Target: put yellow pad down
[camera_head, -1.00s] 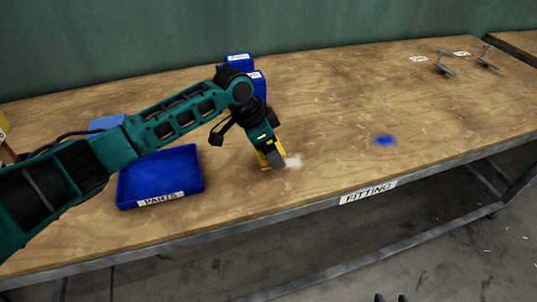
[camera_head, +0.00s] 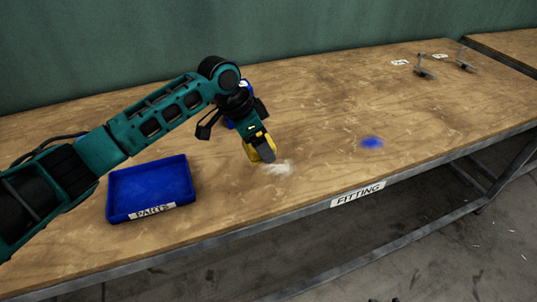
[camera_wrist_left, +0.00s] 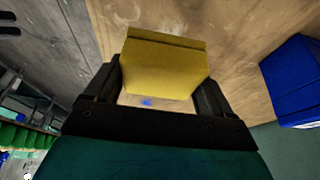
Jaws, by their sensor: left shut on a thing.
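The yellow pad (camera_wrist_left: 165,66) is held between the two fingers of my left gripper (camera_wrist_left: 160,92) in the left wrist view. In the head view the pad (camera_head: 254,153) shows partly behind my left gripper (camera_head: 264,150), close over the wooden table (camera_head: 320,110). I cannot tell whether it touches the wood. A whitish smear (camera_head: 278,168) lies on the table just beside it. My right gripper is not in view.
A blue tray labelled PARTS (camera_head: 150,183) stands on the table to the left. A blue smear (camera_head: 371,142) is on the wood to the right. A blue bin (camera_wrist_left: 293,82) shows at the wrist view's right. Two metal fixtures (camera_head: 424,70) stand far right.

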